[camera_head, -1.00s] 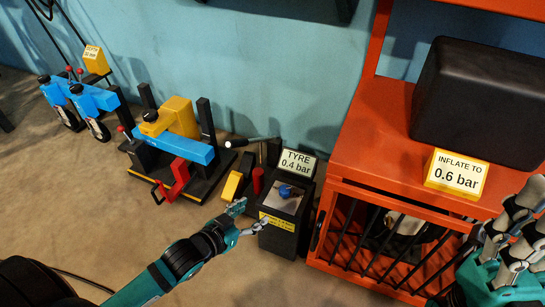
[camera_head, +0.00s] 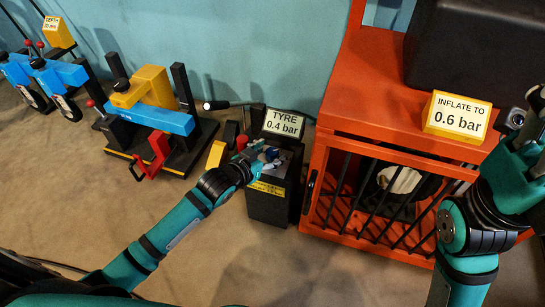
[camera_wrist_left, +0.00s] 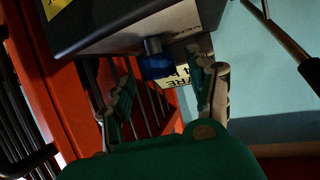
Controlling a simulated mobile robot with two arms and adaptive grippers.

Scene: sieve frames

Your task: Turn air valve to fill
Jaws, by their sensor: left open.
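The blue air valve knob (camera_head: 271,154) sits on the sloped top of a black console (camera_head: 266,208) whose sign (camera_head: 283,124) reads "TYRE 0.4 bar". My left gripper (camera_head: 256,160) is at the console's top, close to the knob's left side. In the left wrist view, the blue knob (camera_wrist_left: 156,63) lies ahead, between and beyond the open fingers of the left gripper (camera_wrist_left: 166,88). Contact is not visible. My right gripper (camera_head: 522,135) is at the right edge, partly cut off; its fingers are unclear.
A red cage (camera_head: 360,138) with black bars stands right of the console, holding a sign (camera_head: 457,117) reading "INFLATE TO 0.6 bar". A blue and yellow machine (camera_head: 153,115) stands on the left. The floor in front is clear.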

